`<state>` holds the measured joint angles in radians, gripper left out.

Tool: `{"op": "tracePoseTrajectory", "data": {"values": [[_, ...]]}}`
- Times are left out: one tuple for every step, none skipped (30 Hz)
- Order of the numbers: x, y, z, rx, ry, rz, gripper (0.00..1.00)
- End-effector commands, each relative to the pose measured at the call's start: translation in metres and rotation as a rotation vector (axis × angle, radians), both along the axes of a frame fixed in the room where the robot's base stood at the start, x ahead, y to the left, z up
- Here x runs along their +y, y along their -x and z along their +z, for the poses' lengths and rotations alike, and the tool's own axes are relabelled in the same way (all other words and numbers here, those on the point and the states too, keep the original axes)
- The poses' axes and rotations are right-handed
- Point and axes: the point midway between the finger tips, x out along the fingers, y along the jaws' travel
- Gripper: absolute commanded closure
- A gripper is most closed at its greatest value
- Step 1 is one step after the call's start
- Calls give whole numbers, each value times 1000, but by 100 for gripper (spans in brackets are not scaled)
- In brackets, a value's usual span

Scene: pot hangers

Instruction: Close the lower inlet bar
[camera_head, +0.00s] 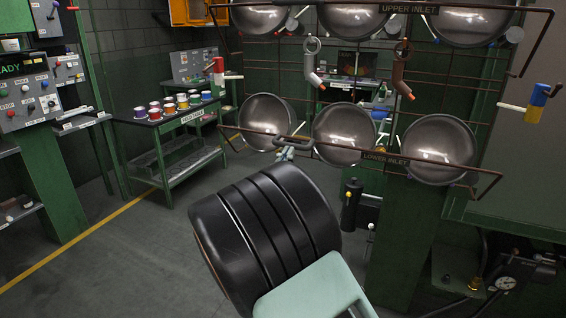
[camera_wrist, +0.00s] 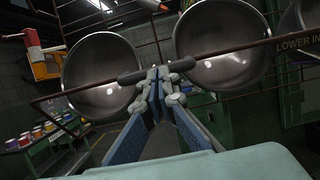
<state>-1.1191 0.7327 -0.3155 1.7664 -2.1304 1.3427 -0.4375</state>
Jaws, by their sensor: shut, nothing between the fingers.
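The lower inlet bar (camera_head: 340,148) is a thin rusty bar running across the fronts of the lower pots, with a "LOWER INLET" label (camera_head: 385,159) on it. It has a thicker dark handle (camera_head: 293,138). In the wrist view the bar (camera_wrist: 222,54) slants upward to the right and its handle (camera_wrist: 130,77) crosses at the fingertips. My gripper (camera_wrist: 158,82) is shut right at the handle; whether it touches cannot be told. In the head view my gripper (camera_head: 286,153) is small and mostly hidden behind my dark arm.
Several metal pots, including one at the right (camera_head: 438,150), hang behind the bar. The upper inlet bar (camera_head: 408,8) runs above. A pale hook (camera_head: 312,62) and a brown hook (camera_head: 402,72) hang between the rows. A table (camera_head: 160,121) with coloured cups stands left; open floor lies before it.

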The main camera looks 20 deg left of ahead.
Motion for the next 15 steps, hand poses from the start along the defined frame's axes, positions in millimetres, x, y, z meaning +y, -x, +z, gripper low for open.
{"op": "tracePoseTrajectory", "data": {"values": [[0, -1, 0, 0, 0, 0, 100], [0, -1, 0, 0, 0, 0, 100], [0, 0, 0, 0, 0, 0, 100], [0, 0, 0, 0, 0, 0, 100], [0, 0, 0, 0, 1, 0, 100], [0, 0, 0, 0, 1, 0, 100], [0, 0, 0, 0, 1, 0, 100], [0, 0, 0, 0, 1, 0, 100], [0, -1, 1, 0, 0, -1, 100], [0, -2, 3, -1, 0, -1, 100], [-1, -3, 5, -1, 0, -1, 100], [-1, -6, 10, -2, 0, -2, 100], [-1, -8, 14, -2, 0, -2, 100], [-2, -11, 17, -1, -1, -2, 100], [-2, -14, 21, -2, 0, -2, 100]]}}
